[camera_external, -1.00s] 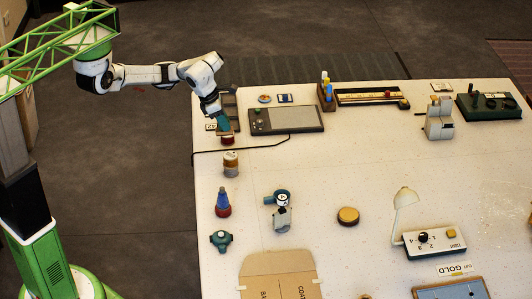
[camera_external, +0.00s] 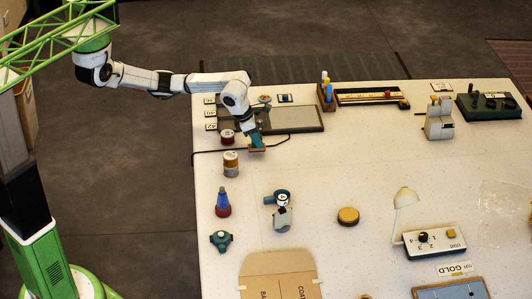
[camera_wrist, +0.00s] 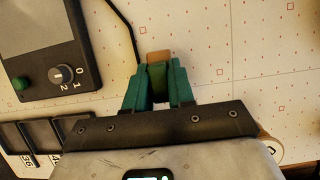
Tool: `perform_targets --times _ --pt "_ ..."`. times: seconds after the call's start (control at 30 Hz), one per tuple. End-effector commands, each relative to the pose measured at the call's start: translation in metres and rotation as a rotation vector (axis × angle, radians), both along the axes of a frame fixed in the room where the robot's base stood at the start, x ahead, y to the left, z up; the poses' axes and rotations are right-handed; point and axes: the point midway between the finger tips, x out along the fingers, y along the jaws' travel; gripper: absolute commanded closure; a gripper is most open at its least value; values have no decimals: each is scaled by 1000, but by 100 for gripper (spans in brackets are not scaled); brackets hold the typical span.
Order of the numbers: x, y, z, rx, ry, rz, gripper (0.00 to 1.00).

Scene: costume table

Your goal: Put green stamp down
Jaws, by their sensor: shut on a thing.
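In the external view my gripper (camera_external: 256,141) is at the table's left part, just right of a red-and-white round thing (camera_external: 227,136). The stamp's brown end (camera_external: 257,150) shows below the fingers, close to the white tabletop. I cannot tell whether it touches the table.
A grey panel with knobs (camera_external: 295,119) lies behind my gripper, with a black cable (camera_external: 205,152) running past it. An orange-and-white round container (camera_external: 230,163) stands to the front left. Numbered cards (camera_external: 210,112) lie at the left edge.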

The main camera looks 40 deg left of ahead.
Motion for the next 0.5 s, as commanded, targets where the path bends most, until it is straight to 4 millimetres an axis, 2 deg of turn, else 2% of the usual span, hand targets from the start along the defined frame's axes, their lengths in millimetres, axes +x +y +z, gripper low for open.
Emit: perform_targets --times 0.13,0.47,0.5 --pt "1 0 -13 -1 0 2 100" --pt "0 0 -17 -1 0 1 100" --pt "0 0 -17 -1 0 1 75"
